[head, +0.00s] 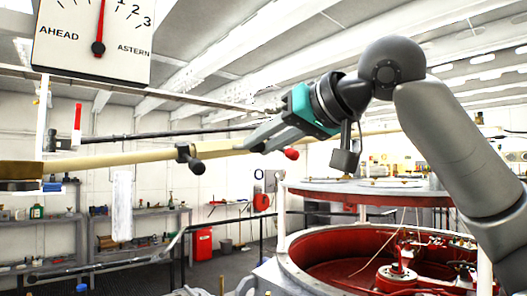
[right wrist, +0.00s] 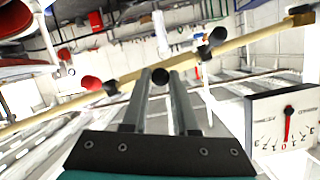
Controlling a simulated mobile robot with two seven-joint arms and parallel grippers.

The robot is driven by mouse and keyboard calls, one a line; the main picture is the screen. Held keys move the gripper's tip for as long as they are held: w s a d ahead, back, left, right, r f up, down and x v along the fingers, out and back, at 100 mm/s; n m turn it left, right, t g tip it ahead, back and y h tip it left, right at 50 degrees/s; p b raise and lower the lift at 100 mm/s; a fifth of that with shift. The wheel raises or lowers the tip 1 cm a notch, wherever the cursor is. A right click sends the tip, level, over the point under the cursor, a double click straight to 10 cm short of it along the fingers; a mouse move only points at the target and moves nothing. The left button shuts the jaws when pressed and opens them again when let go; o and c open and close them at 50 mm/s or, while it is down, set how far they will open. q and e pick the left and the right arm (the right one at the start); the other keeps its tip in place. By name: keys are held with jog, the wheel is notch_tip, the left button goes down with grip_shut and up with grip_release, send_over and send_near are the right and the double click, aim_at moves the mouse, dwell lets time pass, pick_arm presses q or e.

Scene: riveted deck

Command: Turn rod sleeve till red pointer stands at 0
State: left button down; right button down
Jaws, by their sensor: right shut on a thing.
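The cream rod (head: 110,158) runs across the head view and crosses the right wrist view (right wrist: 40,122). Its sleeve (head: 215,149) carries a black knob (head: 198,167) and a red knob (head: 291,153). My right gripper (head: 246,144) is shut on the sleeve; the exact contact is hard to see. In the right wrist view a black round end (right wrist: 160,76) shows at the fingertips. The white dial (head: 70,45) has a red pointer (head: 99,30); its top is cut off. In the right wrist view the dial is upside down and the pointer (right wrist: 287,125) stands at or close to the red 0. My left gripper is not in view.
A red round machine housing (head: 335,260) stands below my right arm. Shelves (head: 60,215) with bottles and a red cabinet (head: 202,244) line the back wall. A dark bar (head: 150,135) runs above the rod, and a railing (head: 150,255) below it.

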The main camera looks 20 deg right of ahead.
jog(key=shift+f, duration=0.2)
dwell(0.4)
jog(key=c, duration=0.7)
grip_release()
jog(key=v, duration=1.5)
jog(key=shift+s+d+f, duration=0.15)
jog(key=shift+f, duration=0.05)
